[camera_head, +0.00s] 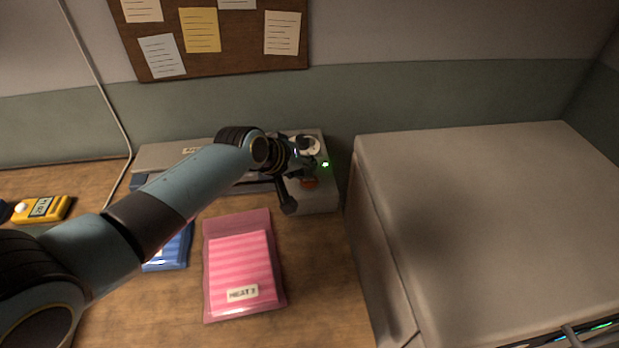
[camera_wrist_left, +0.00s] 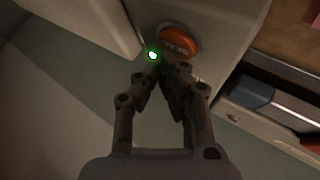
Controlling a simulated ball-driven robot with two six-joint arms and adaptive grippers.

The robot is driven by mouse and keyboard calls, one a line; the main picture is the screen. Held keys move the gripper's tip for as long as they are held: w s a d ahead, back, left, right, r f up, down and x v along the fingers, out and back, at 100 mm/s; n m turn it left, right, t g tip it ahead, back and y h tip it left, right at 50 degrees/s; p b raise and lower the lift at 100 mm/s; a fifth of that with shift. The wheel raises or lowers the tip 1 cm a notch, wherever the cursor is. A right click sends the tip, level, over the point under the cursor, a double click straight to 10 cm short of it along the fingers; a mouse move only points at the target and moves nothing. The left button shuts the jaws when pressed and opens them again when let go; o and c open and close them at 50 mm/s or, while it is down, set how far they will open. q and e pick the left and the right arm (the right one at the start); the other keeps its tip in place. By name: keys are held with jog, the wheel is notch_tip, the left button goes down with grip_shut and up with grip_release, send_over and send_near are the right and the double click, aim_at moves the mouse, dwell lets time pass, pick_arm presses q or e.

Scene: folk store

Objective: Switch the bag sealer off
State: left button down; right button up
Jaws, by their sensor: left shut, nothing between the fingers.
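The bag sealer (camera_head: 322,200) is a long, low grey machine at the back of the wooden counter, partly hidden behind my left arm. On its right end are a pale dial (camera_head: 308,146), a small lit green light (camera_head: 325,164) and an orange switch (camera_head: 310,183). The wrist view shows the orange switch (camera_wrist_left: 179,38) with lettering and the lit green light (camera_wrist_left: 152,55) beside it. My left gripper (camera_wrist_left: 167,68) is shut and empty, with its fingertips just below the switch and light in that view. I cannot tell whether they touch the sealer. My right gripper is out of view.
A yellow device (camera_head: 42,209) lies at left. A large pale block (camera_head: 490,220) stands close on the right. A cork board (camera_head: 225,50) hangs behind.

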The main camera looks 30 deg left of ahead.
pick_arm(q)
jog(key=shift+f, duration=0.1)
dwell(0.5)
jog(key=shift+f, duration=0.3)
jog(key=shift+r+p, duration=0.35)
jog(key=shift+r, duration=0.05)
dwell(0.4)
